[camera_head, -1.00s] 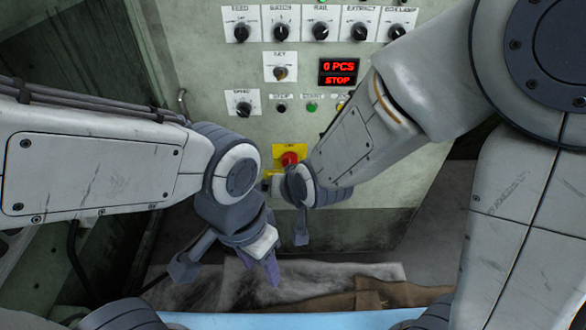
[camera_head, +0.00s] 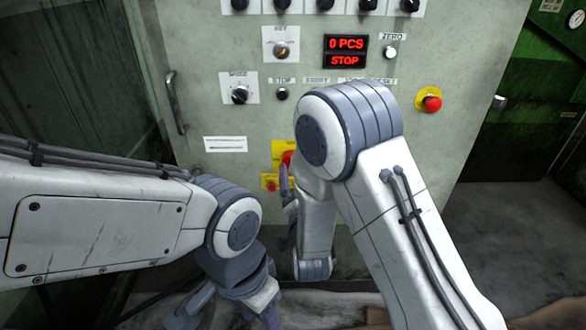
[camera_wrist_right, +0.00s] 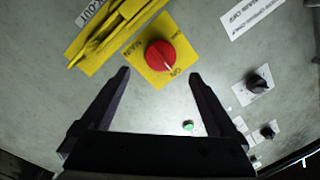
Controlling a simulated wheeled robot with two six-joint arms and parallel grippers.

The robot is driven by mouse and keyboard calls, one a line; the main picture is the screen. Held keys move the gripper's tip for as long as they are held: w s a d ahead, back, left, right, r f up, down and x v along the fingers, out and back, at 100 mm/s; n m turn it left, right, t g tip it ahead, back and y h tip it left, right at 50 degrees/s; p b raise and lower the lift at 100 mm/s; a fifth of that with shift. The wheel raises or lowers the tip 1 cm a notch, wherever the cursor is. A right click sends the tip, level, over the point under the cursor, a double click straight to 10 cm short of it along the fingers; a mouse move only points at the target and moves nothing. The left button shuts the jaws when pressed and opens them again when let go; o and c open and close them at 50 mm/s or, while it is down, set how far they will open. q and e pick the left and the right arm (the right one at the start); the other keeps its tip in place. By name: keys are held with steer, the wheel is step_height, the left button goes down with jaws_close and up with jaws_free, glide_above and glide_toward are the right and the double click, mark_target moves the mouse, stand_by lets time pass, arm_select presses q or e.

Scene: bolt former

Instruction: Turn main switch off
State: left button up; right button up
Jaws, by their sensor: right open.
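The main switch is a red rotary knob (camera_wrist_right: 158,54) on a yellow plate (camera_wrist_right: 142,75) marked MAIN. Its white mark points toward the ON label. My right gripper (camera_wrist_right: 160,76) is open and empty. Its two fingers point at the panel, with the knob just beyond the tips, between their lines; I see no contact. My left gripper (camera_head: 228,312) hangs open and empty at the lower left, away from the panel.
A yellow lockout piece (camera_wrist_right: 115,35) sits beside the switch plate. The panel has a red mushroom button (camera_head: 431,103), a speed knob (camera_head: 240,95), a key switch (camera_head: 281,50) and a display reading 0 PCS, STOP (camera_head: 346,52). A handle (camera_head: 174,95) is at the panel's left edge.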

mark_target(291, 161)
steer(key=w, duration=0.6)
steer(key=shift+w+a, duration=0.35)
steer(key=c, duration=1.4)
